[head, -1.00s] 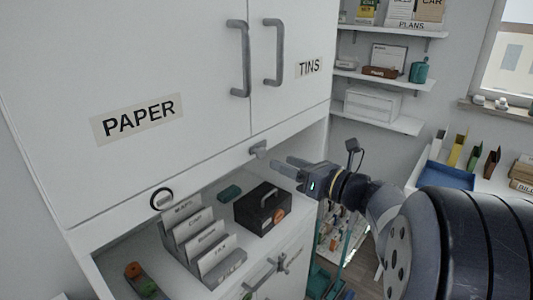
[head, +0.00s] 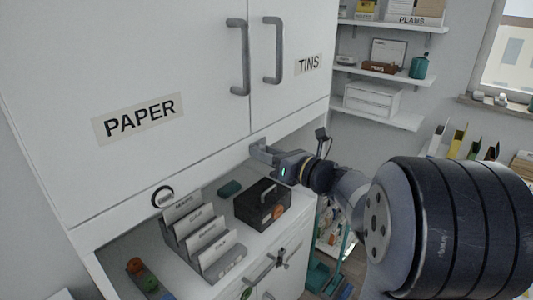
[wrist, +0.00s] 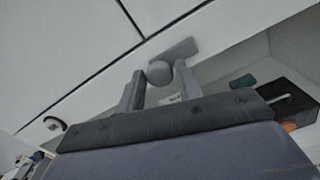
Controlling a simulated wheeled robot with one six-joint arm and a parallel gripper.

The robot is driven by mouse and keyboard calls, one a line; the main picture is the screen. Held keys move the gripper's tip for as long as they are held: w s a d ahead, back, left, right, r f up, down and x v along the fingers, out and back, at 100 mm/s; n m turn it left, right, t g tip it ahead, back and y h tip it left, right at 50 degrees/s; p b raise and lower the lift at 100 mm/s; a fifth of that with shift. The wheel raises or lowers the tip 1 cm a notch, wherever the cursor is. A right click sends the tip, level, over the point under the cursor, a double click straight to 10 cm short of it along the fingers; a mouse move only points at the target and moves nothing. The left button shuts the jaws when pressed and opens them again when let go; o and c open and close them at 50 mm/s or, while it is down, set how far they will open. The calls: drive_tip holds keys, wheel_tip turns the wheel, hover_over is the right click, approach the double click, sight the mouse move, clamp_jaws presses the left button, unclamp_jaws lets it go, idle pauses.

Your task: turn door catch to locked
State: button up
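The door catch (wrist: 176,50) is a grey round knob with a flat bar, on the white strip below the cupboard doors. In the wrist view the bar slants up and right from the knob, roughly along the strip. In the head view the catch (head: 257,143) is largely covered by my gripper (head: 263,151). In the wrist view my gripper (wrist: 160,72) has one finger on each side of the knob. The fingers are apart; whether they touch the knob I cannot tell. The PAPER door (head: 150,60) and TINS door (head: 300,40) are closed.
Below are a card file rack (head: 205,240), a black box (head: 262,204) and a teal block (head: 229,188). A dark ring (head: 162,196) is on the strip to the left. Wall shelves (head: 380,115) stand beyond, to the right.

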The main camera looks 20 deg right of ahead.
drive_tip(key=c, duration=0.6)
drive_tip(key=shift+f+b, duration=0.1)
drive_tip(key=shift+b, duration=0.35)
drive_tip(key=shift+n+b, duration=9)
drive_tip(key=shift+b, duration=1.1)
drive_tip(key=o, duration=1)
drive_tip(key=shift+c, duration=0.2)
